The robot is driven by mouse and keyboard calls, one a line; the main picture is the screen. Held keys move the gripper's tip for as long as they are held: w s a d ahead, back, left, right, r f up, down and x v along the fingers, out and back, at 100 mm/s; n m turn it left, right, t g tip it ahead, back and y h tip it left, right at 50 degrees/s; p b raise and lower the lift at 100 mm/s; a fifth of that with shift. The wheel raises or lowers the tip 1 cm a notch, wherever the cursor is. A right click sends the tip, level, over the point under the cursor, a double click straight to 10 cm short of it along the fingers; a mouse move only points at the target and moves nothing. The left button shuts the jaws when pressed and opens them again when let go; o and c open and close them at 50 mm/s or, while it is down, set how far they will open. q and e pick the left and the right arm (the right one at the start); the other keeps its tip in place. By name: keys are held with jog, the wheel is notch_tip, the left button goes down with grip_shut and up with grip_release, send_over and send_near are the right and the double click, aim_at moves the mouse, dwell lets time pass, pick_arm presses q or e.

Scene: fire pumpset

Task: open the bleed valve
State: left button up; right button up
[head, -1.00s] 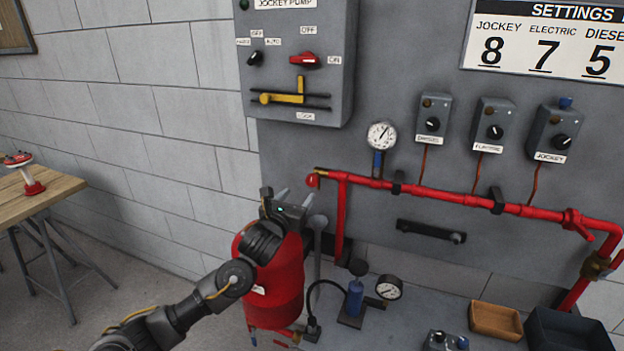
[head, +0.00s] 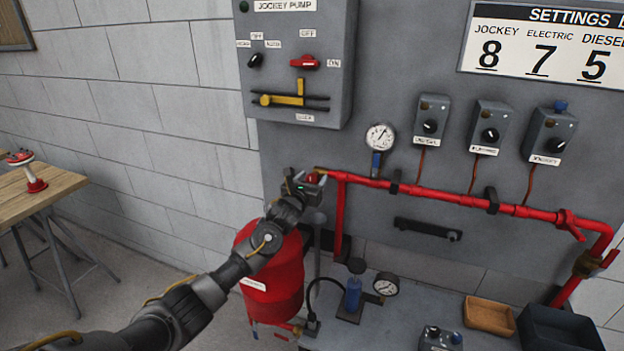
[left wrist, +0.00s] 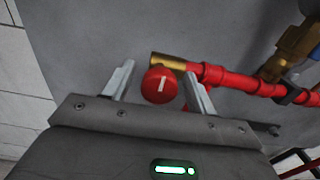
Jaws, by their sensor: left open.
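The bleed valve's round red knob (left wrist: 159,85), with a white mark on its face, sits beside the brass end (left wrist: 166,61) of the red pipe. In the left wrist view it lies between the two fingers of my left gripper (left wrist: 158,72), which is open, with a gap visible on the left side; I cannot tell whether the right finger touches it. In the head view my left gripper (head: 312,183) is at the left end of the pipe and partly covers the knob (head: 312,176). My right gripper is not in view.
The red pipe (head: 440,197) runs right along the grey panel, with a gauge (head: 380,137) above it. A red tank (head: 272,280) stands below my left arm. The jockey pump box (head: 297,65) juts out above. A hand pump (head: 353,293) and trays (head: 490,316) are on the bench.

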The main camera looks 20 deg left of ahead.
pick_arm(q)
jog(key=shift+c, duration=0.5)
jog(key=c, duration=0.9)
